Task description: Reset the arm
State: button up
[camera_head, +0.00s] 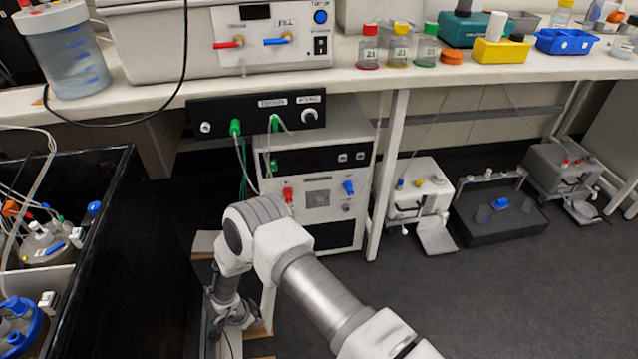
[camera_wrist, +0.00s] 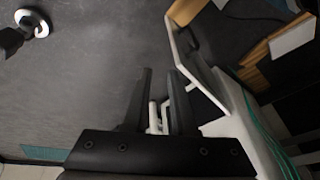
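My arm (camera_head: 320,290) reaches from the lower right to the middle of the head view and bends down at its elbow. Its far end hangs low beside the black shaker box, and the fingers are not clear there. In the wrist view my gripper (camera_wrist: 160,72) shows two dark fingers with a gap between them. A small white part shows in that gap, seemingly beyond the fingers rather than clamped. The gripper appears open and empty, pointing over the dark floor (camera_wrist: 80,80).
The black box (camera_head: 130,250) with bottles stands at left. A white control unit (camera_head: 320,195) stands under the bench (camera_head: 400,75), just beyond my arm. Small pump units (camera_head: 420,190) and a dark shaker (camera_head: 500,215) sit on the floor at right. The floor at lower right is clear.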

jog(key=w+a+r+n+t+y, duration=0.1)
jog(key=w+a+r+y, duration=0.2)
jog(key=w+r, duration=0.7)
jog(key=w+d+r+n+t+y, duration=0.1)
jog(key=w+d+r+n+y, duration=0.1)
jog(key=r, duration=1.3)
jog(key=w+d+r+n+t+y, duration=0.1)
jog(key=w+d+r+n+y, duration=0.15)
jog(key=r, duration=1.15)
jog(key=s+d+r+n+h, duration=0.1)
jog(key=s+d+r+n, duration=0.1)
jog(key=s+d+r, duration=0.45)
jog(key=s+d+r+n, duration=0.2)
jog(key=s+d+r, duration=0.1)
jog(key=d+r, duration=0.55)
jog(key=s+d+r+g+h+p, duration=0.1)
jog(key=s+d+r+h, duration=0.15)
jog(key=s+d, duration=0.65)
jog(key=s+d+r+h, duration=0.25)
jog(key=s+d, duration=0.45)
jog(key=s, duration=0.4)
notch_tip(320, 180, up, 23)
jog(key=p, duration=2.2)
jog(key=shift+w+a+f+p, duration=0.15)
jog(key=shift+w+p, duration=0.05)
jog(key=shift+p, duration=0.2)
